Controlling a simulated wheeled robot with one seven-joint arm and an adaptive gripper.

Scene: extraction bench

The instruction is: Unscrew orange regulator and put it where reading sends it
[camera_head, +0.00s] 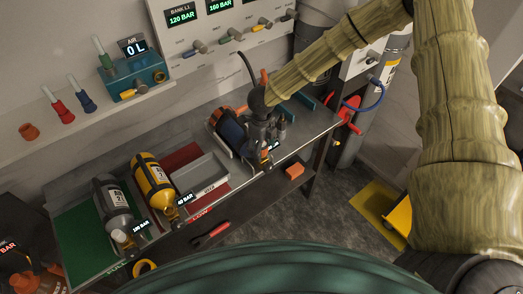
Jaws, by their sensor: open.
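My gripper (270,134) is open and points down at the right part of the bench (308,130), over the valve end of a dark cylinder with an orange base (228,124). A small display (273,147) shows beside the fingers, its digits unreadable. I cannot tell whether the fingers touch the valve end, and no orange regulator can be made out under them. A yellow cylinder (153,178) has a display (183,198) that seems to read 40 BAR. A grey cylinder (112,205) has one (141,225) that seems to read 180 BAR. A green mat (75,232) is marked FULL, a red mat (181,157) LOW.
A grey tray (208,188) lies between the yellow cylinder and my gripper. A wall shelf (75,118) holds colored plugs and an orange knob (29,131). A red-handled tool (210,235) and an orange block (294,170) lie below the bench top. A yellow cart (398,215) stands right.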

